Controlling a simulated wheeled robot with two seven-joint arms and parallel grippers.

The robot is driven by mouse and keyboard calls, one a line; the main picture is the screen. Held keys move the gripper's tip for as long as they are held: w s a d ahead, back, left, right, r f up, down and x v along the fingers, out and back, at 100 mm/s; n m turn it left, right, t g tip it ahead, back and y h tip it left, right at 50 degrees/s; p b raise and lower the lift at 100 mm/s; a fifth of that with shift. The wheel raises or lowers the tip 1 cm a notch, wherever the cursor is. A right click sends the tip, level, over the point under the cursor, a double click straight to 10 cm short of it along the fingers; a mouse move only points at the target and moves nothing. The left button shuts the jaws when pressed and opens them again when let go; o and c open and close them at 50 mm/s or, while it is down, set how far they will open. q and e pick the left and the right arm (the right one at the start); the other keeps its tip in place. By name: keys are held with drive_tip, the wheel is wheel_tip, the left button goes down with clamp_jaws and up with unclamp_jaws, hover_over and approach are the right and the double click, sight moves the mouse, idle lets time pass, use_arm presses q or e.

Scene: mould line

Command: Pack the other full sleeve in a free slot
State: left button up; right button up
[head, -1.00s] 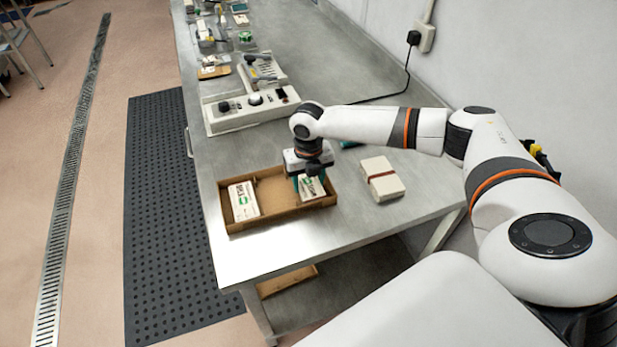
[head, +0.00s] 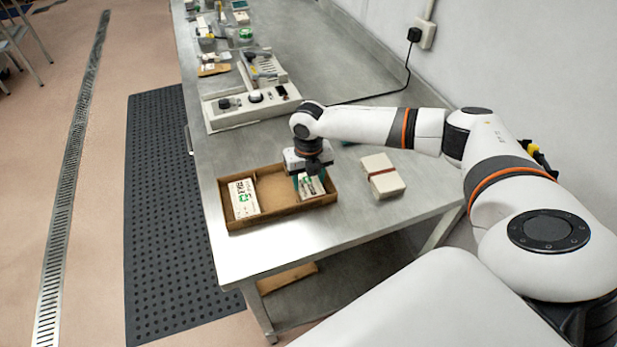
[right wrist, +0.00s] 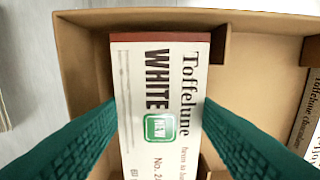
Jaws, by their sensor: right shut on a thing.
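A white sleeve printed "Toffelune WHITE" with a green label (right wrist: 145,70) is between the green fingers of my right gripper (right wrist: 160,105), which is shut on it. In the head view this sleeve (head: 312,188) is at the right end of the cardboard box (head: 285,222). Its end lies close to the box wall in the wrist view; I cannot tell whether it rests on the box floor. Another white sleeve (head: 243,198) lies in the left end of the box. The middle of the box is empty. My left gripper is not in view.
A pale block with a brown band (head: 382,176) lies on the metal table (head: 290,245) right of the box. A control unit (head: 250,107) stands behind the box, with several small items farther back. The table's front edge is clear.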

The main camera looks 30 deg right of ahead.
drive_tip(key=shift+f+p, duration=0.2)
drive_tip(key=shift+p, duration=0.3)
idle(1.2)
drive_tip(key=o, duration=1)
wheel_tip(320, 180, up, 12)
drive_tip(key=shift+b, duration=1.05)
